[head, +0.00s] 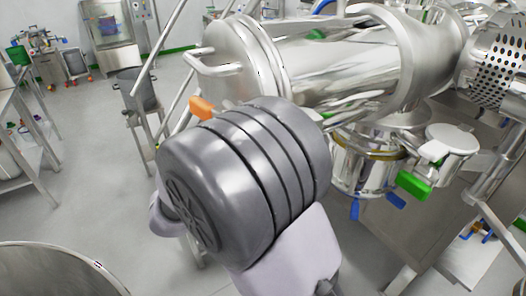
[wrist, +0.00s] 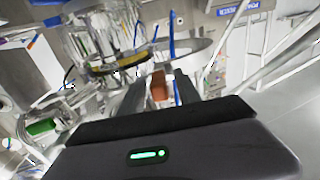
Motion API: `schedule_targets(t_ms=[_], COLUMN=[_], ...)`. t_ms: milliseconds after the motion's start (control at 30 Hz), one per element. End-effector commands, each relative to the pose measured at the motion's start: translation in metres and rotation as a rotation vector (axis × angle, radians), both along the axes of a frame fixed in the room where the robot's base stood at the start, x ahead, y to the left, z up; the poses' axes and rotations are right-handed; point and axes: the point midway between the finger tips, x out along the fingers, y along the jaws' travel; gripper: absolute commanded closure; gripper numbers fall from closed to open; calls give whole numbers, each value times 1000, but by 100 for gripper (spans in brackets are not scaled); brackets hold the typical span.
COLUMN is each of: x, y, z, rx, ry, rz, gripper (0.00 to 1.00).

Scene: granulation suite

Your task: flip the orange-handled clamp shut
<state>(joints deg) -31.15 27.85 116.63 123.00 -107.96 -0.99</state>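The clamp's orange handle (head: 201,107) shows in the head view at the left end of the big steel cylinder (head: 340,75), just above my grey arm joint. The rest of the clamp is hidden behind my arm. In the wrist view, an orange-brown piece (wrist: 159,86), likely this handle, lies between the two dark fingers of my gripper (wrist: 161,80). The fingers stand apart, with a gap visible on each side of the piece. I cannot tell how deep it sits between them. My gripper is hidden in the head view.
A bent steel bar (head: 205,66) is close to the orange handle. A round steel vessel rim (head: 60,255) is at lower left.

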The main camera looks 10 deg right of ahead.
Motion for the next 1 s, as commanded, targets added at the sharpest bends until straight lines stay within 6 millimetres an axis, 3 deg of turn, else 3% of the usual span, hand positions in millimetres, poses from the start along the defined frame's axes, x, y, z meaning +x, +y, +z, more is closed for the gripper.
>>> schedule_targets(t_ms=[33, 233, 1000], x=[0, 0, 0], y=[0, 0, 0], z=[0, 0, 0], rx=[0, 0, 0], ry=[0, 0, 0], rz=[0, 0, 0], gripper=[60, 99, 100])
